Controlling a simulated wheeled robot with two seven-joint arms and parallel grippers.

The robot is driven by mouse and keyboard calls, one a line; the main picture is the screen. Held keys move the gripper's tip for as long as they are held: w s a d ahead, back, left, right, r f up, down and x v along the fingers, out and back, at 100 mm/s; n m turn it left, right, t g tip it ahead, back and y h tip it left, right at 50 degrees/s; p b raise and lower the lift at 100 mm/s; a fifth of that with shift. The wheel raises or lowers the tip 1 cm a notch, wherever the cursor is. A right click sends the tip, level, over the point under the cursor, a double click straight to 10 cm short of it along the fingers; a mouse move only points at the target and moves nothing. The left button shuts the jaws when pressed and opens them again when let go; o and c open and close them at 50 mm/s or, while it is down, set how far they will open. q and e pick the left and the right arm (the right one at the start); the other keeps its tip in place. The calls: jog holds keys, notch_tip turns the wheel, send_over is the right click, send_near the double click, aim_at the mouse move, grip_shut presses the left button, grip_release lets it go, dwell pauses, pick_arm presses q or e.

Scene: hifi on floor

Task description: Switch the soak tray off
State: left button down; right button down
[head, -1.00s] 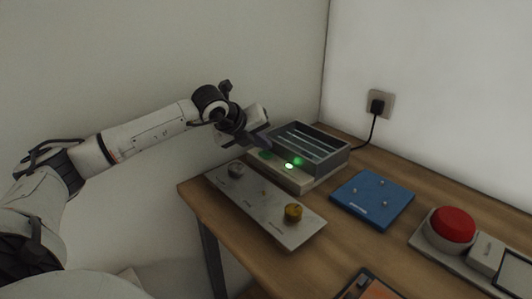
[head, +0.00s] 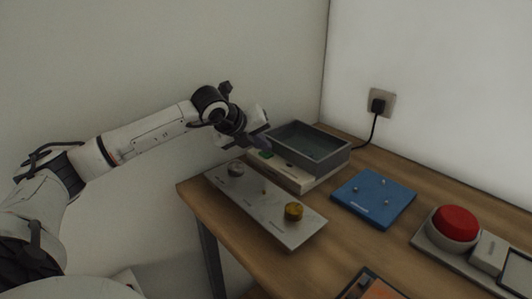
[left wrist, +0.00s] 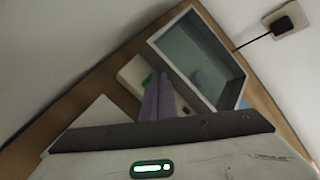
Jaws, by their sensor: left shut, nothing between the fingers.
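The soak tray (head: 318,160) is a grey open box on a pale base at the back of the table. Its inside is dark and no lamp glows on its front. A green button (head: 266,154) sits on the left of the base's front strip. The tray also shows in the left wrist view (left wrist: 236,88). My left gripper (head: 262,142) is shut and empty, just above and beside the green button. In the left wrist view its closed fingers (left wrist: 158,98) partly cover the front strip beside the green patch; I cannot tell whether they touch it.
A grey panel (head: 262,218) with a grey knob and a yellow knob (head: 293,211) lies in front. A blue plate (head: 373,199) and a red button (head: 454,224) are to the right. A black plug (head: 378,106) is in the wall socket, its cord running down behind the tray.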

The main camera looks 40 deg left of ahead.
aim_at(263, 155)
pick_arm(q)
jog(key=shift+r, duration=0.35)
notch_tip(263, 155, up, 6)
jog(key=p, duration=0.3)
dwell(0.5)
